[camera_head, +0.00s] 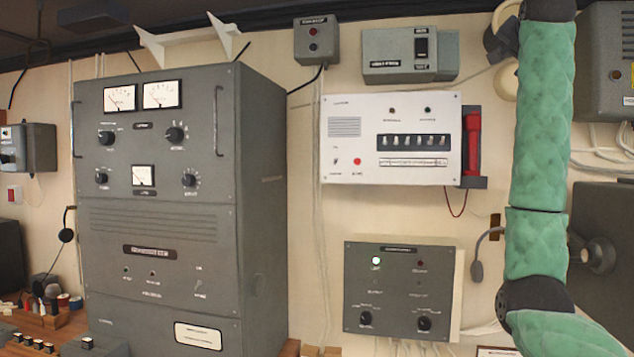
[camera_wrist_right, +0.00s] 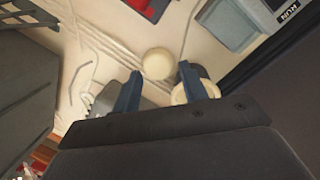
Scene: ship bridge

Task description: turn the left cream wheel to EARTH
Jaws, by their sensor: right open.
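Two cream round parts show on the wall at the upper right in the head view: an upper one (camera_head: 507,14) at the picture's top edge and a lower one (camera_head: 504,82). My arm partly hides them. I cannot tell which is the left wheel, and no EARTH mark is readable. My right gripper (camera_head: 501,42) shows as a dark shape between them. In the right wrist view the gripper (camera_wrist_right: 159,71) is open. One cream round part (camera_wrist_right: 157,63) appears between its fingertips, with no clear contact. The other (camera_wrist_right: 190,92) is partly behind the right finger. My left gripper is not in view.
A white panel with a red handset (camera_head: 472,140) hangs left of my arm. A grey switch box (camera_head: 410,55) is above it. A grey panel with knobs (camera_head: 400,290) sits below, and a tall grey cabinet (camera_head: 170,215) stands left. Cables run along the wall.

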